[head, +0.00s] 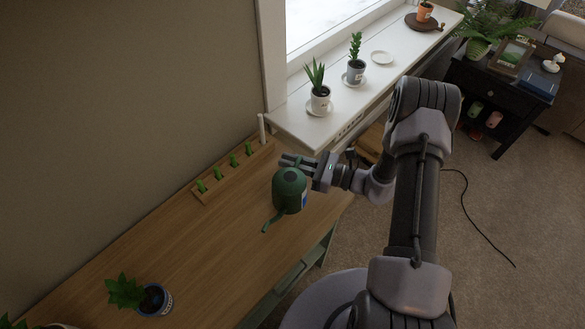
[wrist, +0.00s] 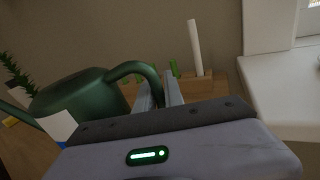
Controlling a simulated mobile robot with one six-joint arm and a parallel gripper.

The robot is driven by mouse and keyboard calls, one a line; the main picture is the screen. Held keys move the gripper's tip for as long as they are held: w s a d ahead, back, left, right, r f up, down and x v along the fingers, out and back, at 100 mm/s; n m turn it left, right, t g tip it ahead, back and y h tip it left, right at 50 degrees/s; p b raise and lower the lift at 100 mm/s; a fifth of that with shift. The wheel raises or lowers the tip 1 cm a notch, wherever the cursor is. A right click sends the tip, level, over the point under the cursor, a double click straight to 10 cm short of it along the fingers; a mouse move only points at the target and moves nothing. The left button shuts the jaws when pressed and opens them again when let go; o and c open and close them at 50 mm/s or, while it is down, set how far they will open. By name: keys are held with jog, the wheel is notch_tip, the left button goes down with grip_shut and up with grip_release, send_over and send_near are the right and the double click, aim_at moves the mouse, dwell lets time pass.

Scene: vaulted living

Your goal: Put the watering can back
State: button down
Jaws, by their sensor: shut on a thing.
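The green watering can (head: 290,190) is at the right part of the wooden table (head: 180,255), its spout pointing toward the lower left. I cannot tell whether its base touches the table. My gripper (head: 290,161) reaches in from the right at the top of the can. In the wrist view, the can (wrist: 85,105) is at the left, and its curved handle runs to the fingers. My gripper (wrist: 160,92) is shut on the handle. A white label shows on the can's side.
A wooden rack (head: 228,174) with several green pegs and a white stick stands along the wall. A potted plant (head: 153,299) is at the table's near left. The table's middle is clear.

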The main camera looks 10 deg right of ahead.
jog(key=shift+w+d+f, duration=0.15)
jog(key=shift+w+d, duration=0.05)
jog(key=shift+w, duration=0.3)
jog(key=shift+w+d+f, duration=0.1)
jog(key=shift+w+d, duration=0.1)
jog(key=shift+w, duration=0.3)
notch_tip(320, 180, down, 3)
jog(key=shift+f+b, duration=0.15)
jog(key=shift+b, duration=0.95)
jog(key=c, duration=1.4)
grip_release()
jog(key=shift+c, duration=0.2)
